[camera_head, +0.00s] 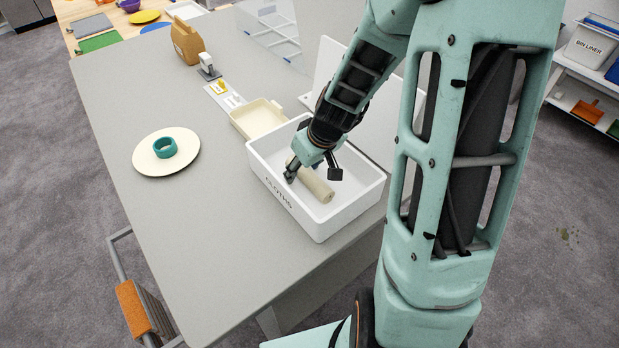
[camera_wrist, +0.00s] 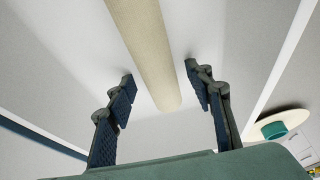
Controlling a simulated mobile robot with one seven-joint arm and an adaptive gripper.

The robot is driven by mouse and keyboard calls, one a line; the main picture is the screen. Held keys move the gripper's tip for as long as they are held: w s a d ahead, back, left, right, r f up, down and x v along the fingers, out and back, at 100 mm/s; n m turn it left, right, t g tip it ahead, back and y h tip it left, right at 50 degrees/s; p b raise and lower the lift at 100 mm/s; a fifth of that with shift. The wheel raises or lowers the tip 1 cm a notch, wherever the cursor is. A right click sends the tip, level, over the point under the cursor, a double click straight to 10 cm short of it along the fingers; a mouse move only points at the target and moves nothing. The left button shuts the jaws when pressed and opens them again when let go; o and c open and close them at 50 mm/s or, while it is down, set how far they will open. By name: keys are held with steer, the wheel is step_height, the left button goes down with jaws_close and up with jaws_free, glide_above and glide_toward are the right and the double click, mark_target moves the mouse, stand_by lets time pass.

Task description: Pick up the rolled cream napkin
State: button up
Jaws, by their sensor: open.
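The rolled cream napkin (camera_head: 314,183) lies in the white bin marked CLOTHS (camera_head: 335,220) on the grey table. In the wrist view the napkin (camera_wrist: 148,50) runs from the top edge down between my open fingers, with a gap on each side. My gripper (camera_head: 310,173) reaches down into the bin over the napkin's far end. It also shows in the wrist view (camera_wrist: 162,92), open and empty. My gripper hides part of the napkin in the head view.
A cream plate (camera_head: 145,163) with a teal ring (camera_head: 165,147) lies left of the bin. A shallow cream tray (camera_head: 257,118) stands just behind the bin. A brown jug (camera_head: 187,42) stands at the table's far side. The table's near left is clear.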

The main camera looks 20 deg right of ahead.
steer(key=c, duration=1.2)
steer(key=shift+c, duration=0.2)
steer(key=shift+r+p, duration=0.15)
steer(key=shift+p, duration=0.2)
